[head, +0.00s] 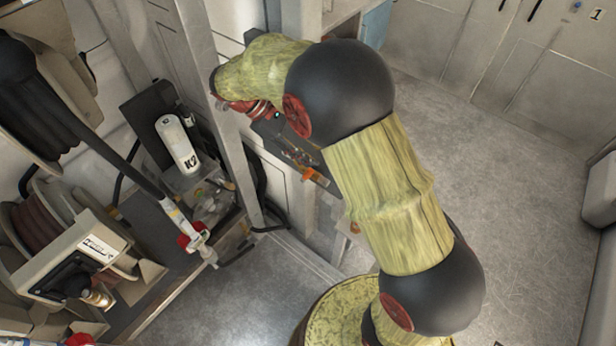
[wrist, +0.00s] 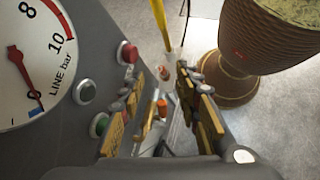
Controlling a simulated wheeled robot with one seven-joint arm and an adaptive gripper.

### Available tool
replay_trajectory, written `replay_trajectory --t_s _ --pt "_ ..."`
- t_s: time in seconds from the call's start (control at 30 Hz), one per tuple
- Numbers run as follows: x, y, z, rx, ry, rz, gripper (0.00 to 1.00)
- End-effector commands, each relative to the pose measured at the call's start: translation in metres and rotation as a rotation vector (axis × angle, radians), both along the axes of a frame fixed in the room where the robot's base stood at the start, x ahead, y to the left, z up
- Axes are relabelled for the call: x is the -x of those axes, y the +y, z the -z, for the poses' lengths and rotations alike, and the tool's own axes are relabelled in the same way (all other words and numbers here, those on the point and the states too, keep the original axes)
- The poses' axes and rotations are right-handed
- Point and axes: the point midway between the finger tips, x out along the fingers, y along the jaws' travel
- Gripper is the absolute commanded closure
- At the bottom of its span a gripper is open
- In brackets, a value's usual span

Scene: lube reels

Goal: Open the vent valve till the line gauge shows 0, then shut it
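The line gauge (wrist: 22,75), a white dial marked "LINE bar", is partly cut off at the left of the wrist view. Its red needle points down toward the 0 end, near a blue mark; the exact reading is hard to tell. My gripper (wrist: 162,112) has its two fingers apart, beside the grey gauge panel. A small orange part (wrist: 162,106) shows between the fingers, seemingly beyond them; I cannot tell whether it is the vent valve's handle. An orange piece (head: 315,175) also shows below my wrist in the head view. My arm hides much of the gripper there.
A grey post (head: 222,120) stands left of my wrist. Hose reels (head: 45,225) fill the left; open floor (head: 500,170) lies right.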

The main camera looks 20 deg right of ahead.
Motion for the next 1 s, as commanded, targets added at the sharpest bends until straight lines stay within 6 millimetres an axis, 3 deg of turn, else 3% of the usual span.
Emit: replay_trajectory --t_s 0.17,0.33,0.57,1.0 --pt "0.004 0.004 0.029 -0.100 -0.101 -0.109 0.67" --pt "-0.003 0.013 0.064 -0.187 -0.160 -0.214 0.67" --pt "-0.026 0.026 0.078 -0.247 -0.225 -0.291 0.67" --pt "-0.026 0.002 0.131 -0.251 -0.222 -0.296 0.67"
